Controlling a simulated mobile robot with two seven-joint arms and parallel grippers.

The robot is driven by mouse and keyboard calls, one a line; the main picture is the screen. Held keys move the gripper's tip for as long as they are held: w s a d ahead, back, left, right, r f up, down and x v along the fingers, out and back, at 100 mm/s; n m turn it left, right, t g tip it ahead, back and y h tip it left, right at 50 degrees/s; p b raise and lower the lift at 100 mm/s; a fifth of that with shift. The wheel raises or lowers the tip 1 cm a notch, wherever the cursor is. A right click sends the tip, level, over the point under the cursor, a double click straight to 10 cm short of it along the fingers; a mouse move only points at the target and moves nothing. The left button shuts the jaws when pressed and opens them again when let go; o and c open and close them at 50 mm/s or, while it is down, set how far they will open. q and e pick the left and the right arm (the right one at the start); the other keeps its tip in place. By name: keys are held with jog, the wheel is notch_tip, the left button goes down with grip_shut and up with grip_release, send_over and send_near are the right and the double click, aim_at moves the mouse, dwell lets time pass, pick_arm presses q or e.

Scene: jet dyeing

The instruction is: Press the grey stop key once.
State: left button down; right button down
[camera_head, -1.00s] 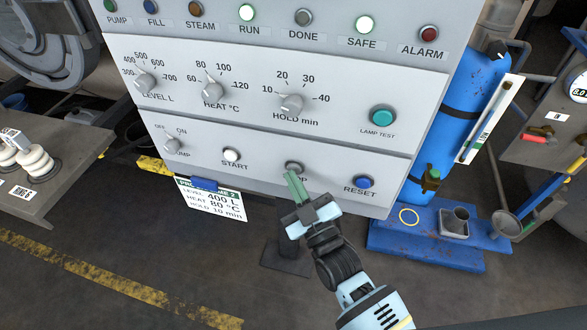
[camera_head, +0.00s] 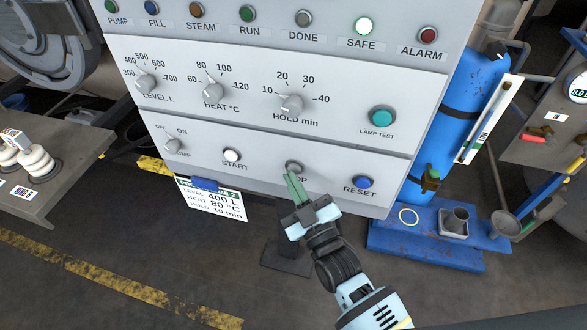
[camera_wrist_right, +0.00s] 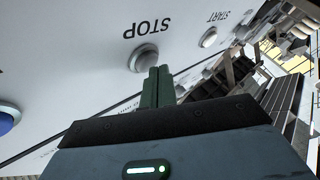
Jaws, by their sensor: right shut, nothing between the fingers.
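The grey stop key (camera_head: 293,166) is on the lower panel, between the white start key (camera_head: 231,155) and the blue reset key (camera_head: 362,182). In the right wrist view the stop key (camera_wrist_right: 144,58) shows with its STOP label, just beyond the fingertips. My right gripper (camera_head: 292,176) is shut and empty, its green fingers close below the key and covering part of its label. In the wrist view the right gripper (camera_wrist_right: 158,72) has its tips at the key's edge; I cannot tell whether they touch it. The RUN lamp (camera_head: 247,13) is dark and the SAFE lamp (camera_head: 364,26) is lit. My left gripper is not in view.
A card (camera_head: 212,199) with set values hangs below the panel's lower left edge. A blue cylinder (camera_head: 462,115) and a blue platform (camera_head: 420,240) stand at the right. A grey bench (camera_head: 40,190) is at the left. The floor before the panel is mostly clear.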

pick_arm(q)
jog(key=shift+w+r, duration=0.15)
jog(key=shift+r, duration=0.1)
pick_arm(e)
jog(key=shift+s+a, duration=0.15)
jog(key=shift+s, duration=0.3)
